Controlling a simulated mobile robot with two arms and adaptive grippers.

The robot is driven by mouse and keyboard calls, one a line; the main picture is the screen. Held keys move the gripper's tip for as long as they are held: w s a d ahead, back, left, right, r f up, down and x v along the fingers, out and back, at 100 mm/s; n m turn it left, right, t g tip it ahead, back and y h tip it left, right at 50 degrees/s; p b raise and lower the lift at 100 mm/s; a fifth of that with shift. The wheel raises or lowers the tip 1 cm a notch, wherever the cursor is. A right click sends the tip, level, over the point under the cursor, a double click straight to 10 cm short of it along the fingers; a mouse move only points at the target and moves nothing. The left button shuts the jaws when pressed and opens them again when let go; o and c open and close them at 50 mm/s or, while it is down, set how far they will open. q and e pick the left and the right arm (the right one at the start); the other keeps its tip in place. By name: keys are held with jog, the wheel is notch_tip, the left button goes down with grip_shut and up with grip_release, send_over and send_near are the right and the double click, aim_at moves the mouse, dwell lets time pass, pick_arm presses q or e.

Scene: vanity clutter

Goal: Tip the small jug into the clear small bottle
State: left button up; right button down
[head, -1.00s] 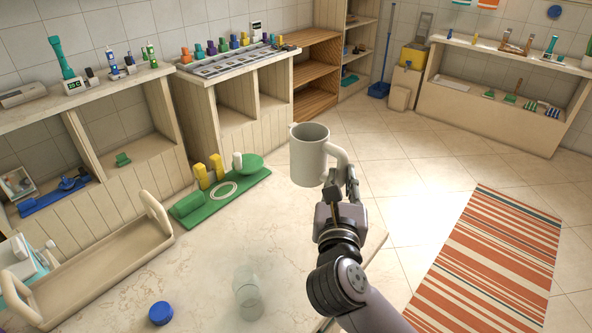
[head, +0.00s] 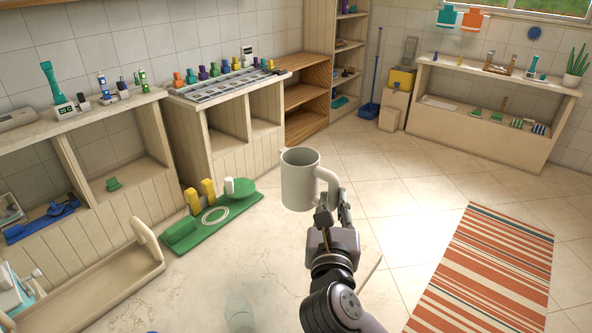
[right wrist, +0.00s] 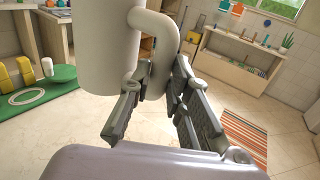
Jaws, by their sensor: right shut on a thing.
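The small jug (head: 299,182) is off-white with a side handle and is upright above the pale counter. My right gripper (head: 334,207) is shut on its handle, at the right of the jug. In the right wrist view the jug (right wrist: 100,50) fills the upper left and its handle passes between the fingers (right wrist: 155,100). The clear small bottle (head: 238,312) stands on the counter near the bottom edge of the head view, below and left of the jug. Its lower part is cut off. My left gripper is not in view.
A green tray (head: 215,219) with yellow bottles and a white one lies behind the bottle. A beige handled tray (head: 95,290) is at the left. A blue cap (head: 150,331) barely shows at the bottom edge. The counter between them is clear.

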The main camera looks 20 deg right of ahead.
aim_at(295, 180)
jog(key=shift+r, duration=0.1)
jog(key=w+a+r+n+y, duration=0.1)
jog(key=w, duration=0.1)
jog(key=w+a+n+t+y, duration=0.1)
jog(key=w+a, duration=0.1)
jog(key=w+a+r+n+y+p, duration=0.1)
jog(key=w+a+y, duration=0.1)
jog(key=shift+a+r+t, duration=0.1)
jog(key=shift+r+t, duration=0.2)
jog(key=w+a+f+n+g+y+p, duration=0.2)
jog(key=w+a+n+g+y, duration=0.15)
jog(key=a+n+y, duration=0.45)
jog(key=w+a+f+n+g+y+p, duration=0.2)
jog(key=w+a+n+y, duration=0.3)
jog(key=y, duration=0.5)
jog(key=s+d+f+n+g+y+p, duration=0.2)
jog(key=s+d+n+g, duration=0.4)
jog(key=g, duration=0.7)
jog(key=s+f+n+y, duration=0.1)
jog(key=s+n+y, duration=0.1)
jog(key=shift+s+d, duration=0.2)
jog(key=shift+s, duration=0.15)
